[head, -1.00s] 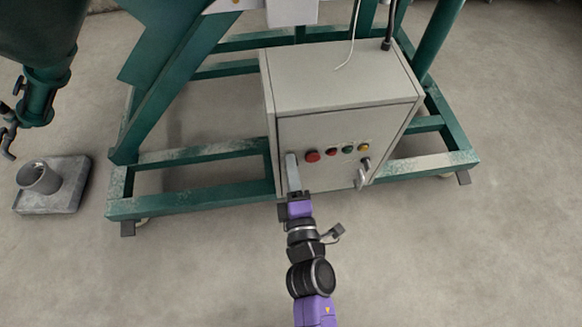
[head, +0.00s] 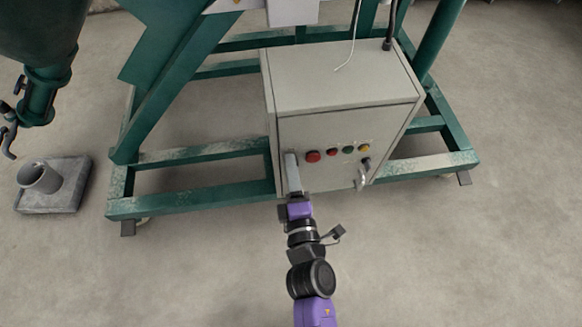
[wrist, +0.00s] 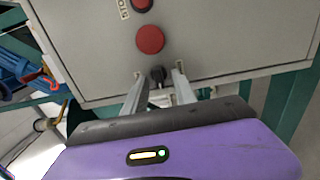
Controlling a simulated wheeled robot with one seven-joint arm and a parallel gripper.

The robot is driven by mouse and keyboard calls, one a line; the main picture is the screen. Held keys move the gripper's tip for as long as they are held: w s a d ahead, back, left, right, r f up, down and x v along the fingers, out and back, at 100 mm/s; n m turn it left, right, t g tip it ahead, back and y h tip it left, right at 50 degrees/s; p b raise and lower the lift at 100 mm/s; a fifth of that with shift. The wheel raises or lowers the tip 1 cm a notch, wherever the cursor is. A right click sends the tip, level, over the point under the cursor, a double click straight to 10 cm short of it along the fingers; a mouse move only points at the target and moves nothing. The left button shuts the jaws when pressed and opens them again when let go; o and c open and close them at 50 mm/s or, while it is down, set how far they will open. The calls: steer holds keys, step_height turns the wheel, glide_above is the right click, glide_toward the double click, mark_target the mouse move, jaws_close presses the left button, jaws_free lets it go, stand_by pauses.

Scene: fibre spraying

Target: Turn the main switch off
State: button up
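The main switch is probably the small black knob (wrist: 157,75) on the grey cabinet front, next to a large red button, in the wrist view. My gripper (wrist: 160,80) reaches to the panel with its two grey fingers apart, one on each side of the knob. Gaps show between the knob and both fingers, so the gripper looks open. In the head view my gripper (head: 292,172) is at the left end of the control row and covers the knob. The knob's exact angle is hard to tell.
The grey cabinet (head: 340,80) stands on a green steel frame (head: 190,187). Right of my gripper are a large red button (head: 313,156), smaller buttons, a black switch (head: 367,163) and a metal door handle (head: 361,181). The floor in front is clear.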

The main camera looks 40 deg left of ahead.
steer(key=p+v, duration=0.2)
steer(key=v, duration=0.5)
steer(key=shift+s+d, duration=0.2)
steer(key=shift+s, duration=0.05)
stand_by(0.3)
